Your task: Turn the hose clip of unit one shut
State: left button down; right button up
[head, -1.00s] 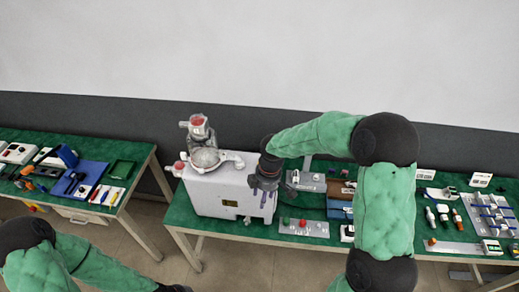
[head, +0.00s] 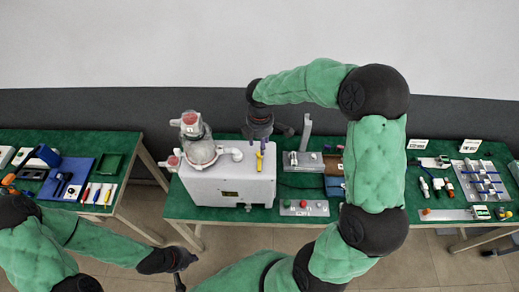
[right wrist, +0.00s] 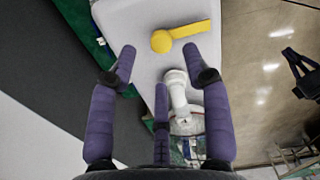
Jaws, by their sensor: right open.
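A white box-shaped pump unit (head: 228,188) stands on the green-topped table. It carries a grey canister with a red-topped part (head: 190,122) and a white elbow pipe (head: 232,152). A yellow lever with a round end (head: 260,160), seemingly the hose clip, is at the unit's right side; it shows large in the right wrist view (right wrist: 180,36). My right gripper (right wrist: 160,62) is open and empty, its purple fingers spread just short of the lever, not visibly touching it. My left gripper (head: 182,262) is low in front of the tables, away from the unit; its jaws are unclear.
A plate with red and green buttons (head: 304,208) lies right of the unit, with a grey upright post (head: 306,132) behind it. Fittings and a rack (head: 478,182) fill the right part of the table. A second table (head: 120,145) at the left holds tools.

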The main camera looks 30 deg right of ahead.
notch_tip(320, 180, down, 5)
jog(key=shift+s+r, duration=0.1)
jog(key=shift+r, duration=0.1)
jog(key=shift+f, duration=0.4)
jog(key=shift+c, duration=0.3)
